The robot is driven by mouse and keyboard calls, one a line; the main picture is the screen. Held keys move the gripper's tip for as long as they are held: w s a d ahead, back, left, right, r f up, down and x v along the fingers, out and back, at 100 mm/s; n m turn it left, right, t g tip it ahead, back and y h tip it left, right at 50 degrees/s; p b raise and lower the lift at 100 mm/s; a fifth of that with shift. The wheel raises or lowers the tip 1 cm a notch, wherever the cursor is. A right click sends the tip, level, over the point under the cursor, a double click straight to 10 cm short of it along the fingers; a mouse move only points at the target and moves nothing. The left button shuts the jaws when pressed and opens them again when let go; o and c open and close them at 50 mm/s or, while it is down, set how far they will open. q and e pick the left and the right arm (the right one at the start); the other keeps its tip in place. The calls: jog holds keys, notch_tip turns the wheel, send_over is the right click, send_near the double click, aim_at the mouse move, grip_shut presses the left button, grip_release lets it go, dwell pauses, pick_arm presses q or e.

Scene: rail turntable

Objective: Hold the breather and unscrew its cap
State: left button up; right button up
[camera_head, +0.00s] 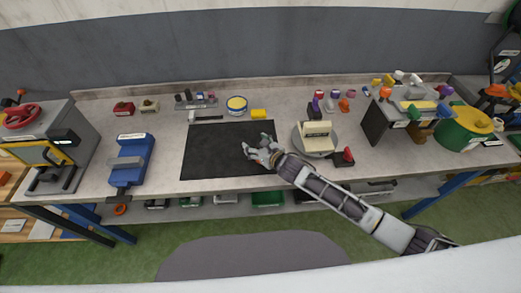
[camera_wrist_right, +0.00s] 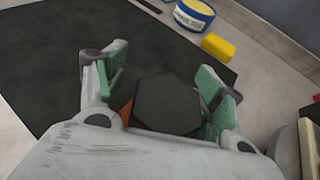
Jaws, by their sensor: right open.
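In the right wrist view, a black six-sided piece (camera_wrist_right: 168,103), which looks like the breather's cap, lies between the green-padded fingers of my right gripper (camera_wrist_right: 162,88). A bit of orange (camera_wrist_right: 125,112) shows at its left edge; the rest of the breather is hidden. The fingers are open, with a gap on the left side; I cannot tell whether the right finger touches the piece. In the head view my right gripper (camera_head: 262,153) is low over the right part of the black mat (camera_head: 212,152). My left gripper is not in view.
Behind the mat are a blue-and-white tin (camera_head: 237,105) and a yellow block (camera_head: 258,114). A blue vise (camera_head: 131,158) stands left. Right of my gripper are a round turntable (camera_head: 301,150) with a cream block and a red-handled thing (camera_head: 345,157). The mat's left part is clear.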

jog(key=shift+s, duration=0.15)
jog(key=shift+v, duration=5.9)
